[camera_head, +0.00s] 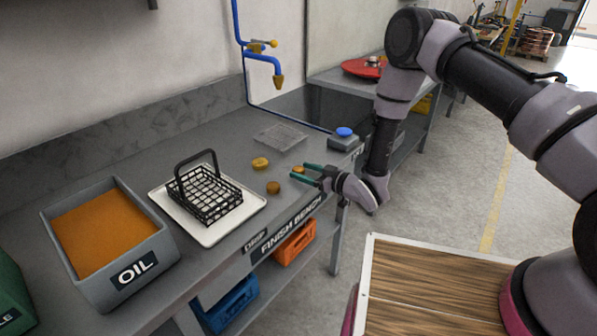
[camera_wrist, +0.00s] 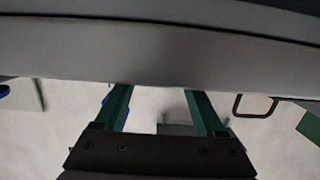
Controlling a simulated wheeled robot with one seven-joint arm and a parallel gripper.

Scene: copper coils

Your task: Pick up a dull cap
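Three small round caps lie on the grey bench in the head view. One cap (camera_head: 260,163) is yellowish. The nearer cap (camera_head: 273,187) is browner and looks duller. The third cap (camera_head: 298,169) is orange-brown and appears at the tips of my gripper. My gripper (camera_head: 298,171) has its two green fingers apart, pointing left over the bench's front part. I cannot tell its exact height or whether it touches that cap. In the wrist view, my gripper (camera_wrist: 158,100) is open with nothing seen between the fingers; no cap shows there.
A black wire basket (camera_head: 208,195) stands on a white tray (camera_head: 249,205). An OIL bin (camera_head: 133,272) is at the left. A clear flat piece (camera_head: 280,136) lies behind the caps. A blue button box (camera_head: 344,140) is at right; a blue pipe with tap (camera_head: 264,57) hangs above.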

